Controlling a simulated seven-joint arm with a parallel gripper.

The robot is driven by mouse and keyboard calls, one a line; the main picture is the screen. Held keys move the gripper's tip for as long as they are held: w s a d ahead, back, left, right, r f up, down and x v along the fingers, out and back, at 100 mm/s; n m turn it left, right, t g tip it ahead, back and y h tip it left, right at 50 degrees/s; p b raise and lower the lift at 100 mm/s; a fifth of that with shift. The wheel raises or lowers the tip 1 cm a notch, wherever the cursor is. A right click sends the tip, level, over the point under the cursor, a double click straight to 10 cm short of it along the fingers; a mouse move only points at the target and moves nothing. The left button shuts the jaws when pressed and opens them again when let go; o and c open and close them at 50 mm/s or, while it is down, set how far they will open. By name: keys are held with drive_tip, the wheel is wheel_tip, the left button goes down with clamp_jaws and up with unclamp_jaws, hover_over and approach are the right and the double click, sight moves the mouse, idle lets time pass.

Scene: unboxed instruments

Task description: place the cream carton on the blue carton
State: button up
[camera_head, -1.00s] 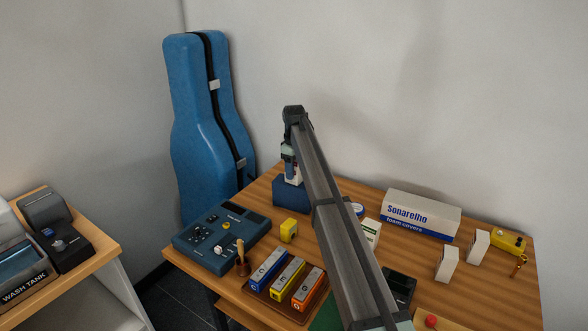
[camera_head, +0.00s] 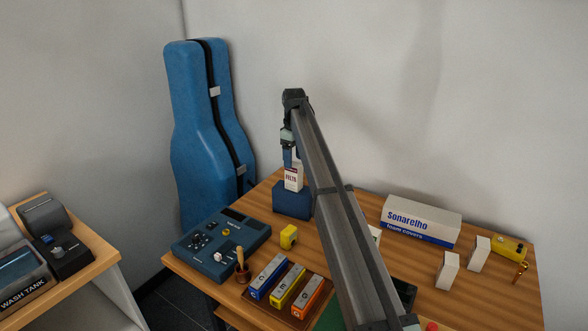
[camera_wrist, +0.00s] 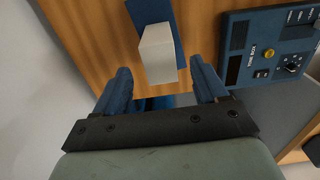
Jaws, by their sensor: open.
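The cream carton (camera_head: 291,182), with a red-lettered label, stands upright on top of the blue carton (camera_head: 293,202) at the back left of the table. In the wrist view the cream carton (camera_wrist: 158,55) shows ahead of the fingers, with part of the blue carton (camera_wrist: 147,12) beyond and beside it. My gripper (camera_head: 288,150) is just above the cream carton. In the wrist view my gripper (camera_wrist: 159,74) is open, its blue fingers spread apart with visible gaps on both sides of the cream carton.
A white Sonarelho box (camera_head: 420,219) and small white boxes stand right. A blue instrument case (camera_head: 205,130) leans behind.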

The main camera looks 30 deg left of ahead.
drive_tip(key=shift+r, duration=2.25)
